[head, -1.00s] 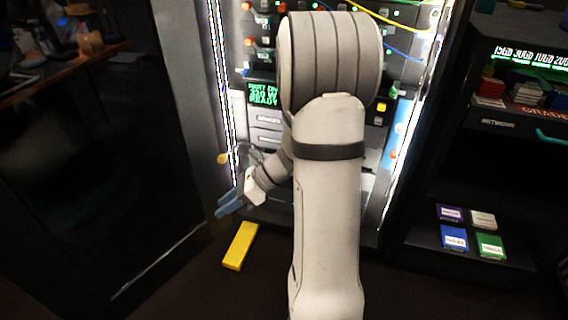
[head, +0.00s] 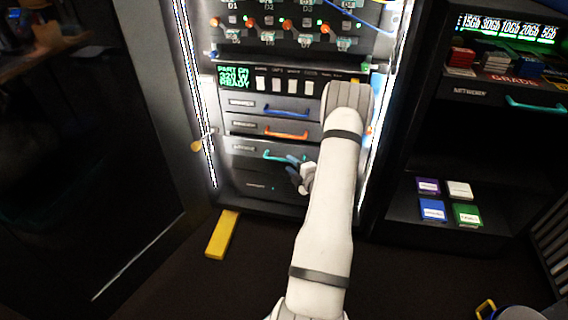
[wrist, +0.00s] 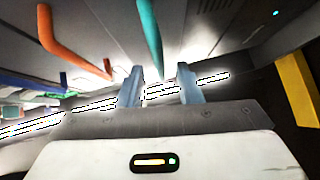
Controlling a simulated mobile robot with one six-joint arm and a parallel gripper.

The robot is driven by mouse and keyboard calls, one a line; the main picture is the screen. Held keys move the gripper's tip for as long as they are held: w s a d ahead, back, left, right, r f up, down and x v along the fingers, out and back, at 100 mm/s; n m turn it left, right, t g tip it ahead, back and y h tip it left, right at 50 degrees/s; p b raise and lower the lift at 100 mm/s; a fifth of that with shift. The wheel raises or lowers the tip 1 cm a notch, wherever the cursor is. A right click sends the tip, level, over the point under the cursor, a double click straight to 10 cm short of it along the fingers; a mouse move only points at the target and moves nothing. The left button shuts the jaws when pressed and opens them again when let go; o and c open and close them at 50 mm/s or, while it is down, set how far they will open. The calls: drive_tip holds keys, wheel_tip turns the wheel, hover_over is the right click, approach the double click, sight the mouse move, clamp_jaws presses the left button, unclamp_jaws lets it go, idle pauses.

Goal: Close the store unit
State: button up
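A lit cabinet holds a stack of labelled drawers; their labels are too small to read surely, so I cannot tell which is the store unit. One drawer (head: 243,151) has a teal handle (head: 277,154), which also shows in the wrist view (wrist: 149,38). Whether this drawer stands out is unclear. My gripper (head: 292,166) is at the right end of the teal handle. In the wrist view its two blue fingers (wrist: 160,86) are apart, with the handle's near end in line with the gap. Contact cannot be told. My forearm hides the drawers' right side.
Above are drawers with an orange handle (head: 286,132) and a blue handle (head: 286,111). A yellow block (head: 222,235) lies on the floor at the cabinet's foot. A dark shelf at right holds coloured boxes (head: 432,210) and another teal handle (head: 535,105).

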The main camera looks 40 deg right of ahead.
sight(287, 161)
drive_tip(key=shift+w+d+f+b, duration=0.15)
drive_tip(key=shift+w+b, duration=0.1)
drive_tip(key=shift+w, duration=0.8)
drive_tip(key=shift+w+f+b, duration=0.1)
drive_tip(key=shift+w+b, duration=0.15)
drive_tip(key=shift+w, duration=0.8)
drive_tip(key=shift+c, duration=0.4)
clamp_jaws()
